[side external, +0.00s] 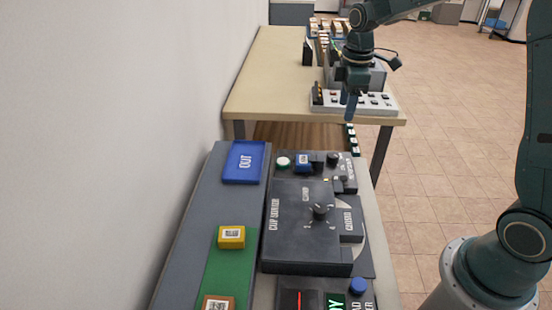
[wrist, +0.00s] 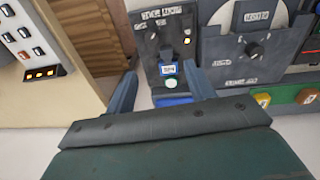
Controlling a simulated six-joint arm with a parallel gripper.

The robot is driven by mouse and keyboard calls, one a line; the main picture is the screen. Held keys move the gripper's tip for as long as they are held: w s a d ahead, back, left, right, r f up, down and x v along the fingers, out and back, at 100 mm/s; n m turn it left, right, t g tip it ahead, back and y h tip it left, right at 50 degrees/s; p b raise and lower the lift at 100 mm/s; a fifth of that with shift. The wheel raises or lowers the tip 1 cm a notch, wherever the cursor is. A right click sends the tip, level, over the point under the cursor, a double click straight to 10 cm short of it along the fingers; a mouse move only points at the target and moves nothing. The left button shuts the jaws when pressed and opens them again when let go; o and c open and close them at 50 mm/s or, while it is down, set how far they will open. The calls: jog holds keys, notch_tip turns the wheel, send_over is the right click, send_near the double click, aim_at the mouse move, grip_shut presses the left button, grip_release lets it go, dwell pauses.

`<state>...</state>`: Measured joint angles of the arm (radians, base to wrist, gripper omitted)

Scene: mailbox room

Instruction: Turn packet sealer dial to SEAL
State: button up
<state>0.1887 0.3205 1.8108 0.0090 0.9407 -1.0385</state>
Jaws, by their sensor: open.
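The packet sealer appears to be the small dark panel (side external: 322,172) at the far end of the grey bench, with a black dial (side external: 333,159). My gripper (side external: 351,108) is open and empty, pointing down, above and beyond the panel. In the wrist view its fingers (wrist: 160,74) are spread, touching nothing.
A larger dark machine with a knob (side external: 320,211) stands nearer on the bench. A blue OUT tray (side external: 244,161) and a yellow block (side external: 231,237) lie left. A wooden table (side external: 270,90) with a pale switch panel (side external: 375,103) stands behind. The wall is left.

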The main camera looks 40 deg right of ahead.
aim_at(334, 155)
jog(key=shift+n+g, duration=0.3)
jog(key=shift+n, duration=0.2)
jog(key=f, duration=0.1)
jog(key=w+d+f, duration=0.1)
jog(key=w+f, duration=0.1)
jog(key=f, duration=0.1)
jog(key=shift+w+d, duration=0.25)
jog(key=shift+d, duration=0.1)
jog(key=shift+f, duration=0.15)
notch_tip(334, 155, down, 13)
jog(key=shift+f, duration=0.2)
jog(key=c, duration=1)
